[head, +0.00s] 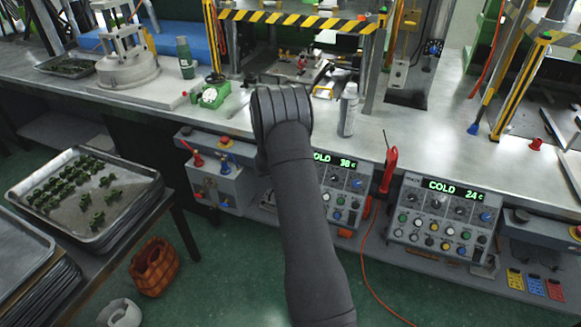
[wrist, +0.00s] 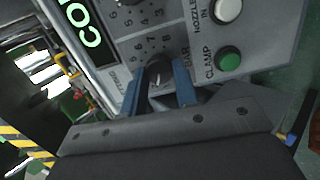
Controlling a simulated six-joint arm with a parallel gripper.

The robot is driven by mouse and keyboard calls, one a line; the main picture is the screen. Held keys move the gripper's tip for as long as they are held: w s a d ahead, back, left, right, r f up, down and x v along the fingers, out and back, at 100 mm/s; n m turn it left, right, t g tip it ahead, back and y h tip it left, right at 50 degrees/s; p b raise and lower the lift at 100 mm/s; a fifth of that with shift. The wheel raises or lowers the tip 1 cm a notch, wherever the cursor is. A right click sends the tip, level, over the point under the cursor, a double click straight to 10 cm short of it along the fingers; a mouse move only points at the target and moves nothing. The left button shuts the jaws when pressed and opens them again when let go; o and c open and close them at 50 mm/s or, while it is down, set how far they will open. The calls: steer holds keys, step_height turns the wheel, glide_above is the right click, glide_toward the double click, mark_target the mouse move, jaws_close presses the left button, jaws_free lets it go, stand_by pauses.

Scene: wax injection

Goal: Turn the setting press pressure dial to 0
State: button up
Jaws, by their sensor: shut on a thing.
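The pressure dial (wrist: 160,72) is a dark round knob on a grey control panel (wrist: 265,40), seen tilted in the wrist view. Printed numbers ring it, and a partly cut-off label that ends in "TTING" is beside it. My gripper (wrist: 158,84) has blue fingers, one on each side of the knob, and is shut on it. The fingers and the tilt make the dial's exact reading hard to tell. In the head view my gripper is hidden behind my arm, which crosses the left control panel (head: 345,190), whose display ends in 38.
In the wrist view, a white button (wrist: 228,9) and a green button (wrist: 229,59) sit close to the dial, and a green display (wrist: 85,25) glows at the upper left. A second panel (head: 440,215) reading COLD 24 and a red tool (head: 389,168) are to the right.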

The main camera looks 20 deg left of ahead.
steer(key=n, duration=0.5)
steer(key=shift+s+f+n, duration=0.1)
steer(key=shift+n, duration=0.3)
steer(key=n, duration=0.5)
steer(key=shift+d+t, duration=0.1)
steer(key=shift+t, duration=0.3)
steer(key=o, duration=1)
steer(key=shift+c, duration=0.2)
steer(key=d+v, duration=0.1)
steer(key=v, duration=1.6)
steer(key=shift+s+a, duration=0.2)
steer(key=shift+a, duration=0.1)
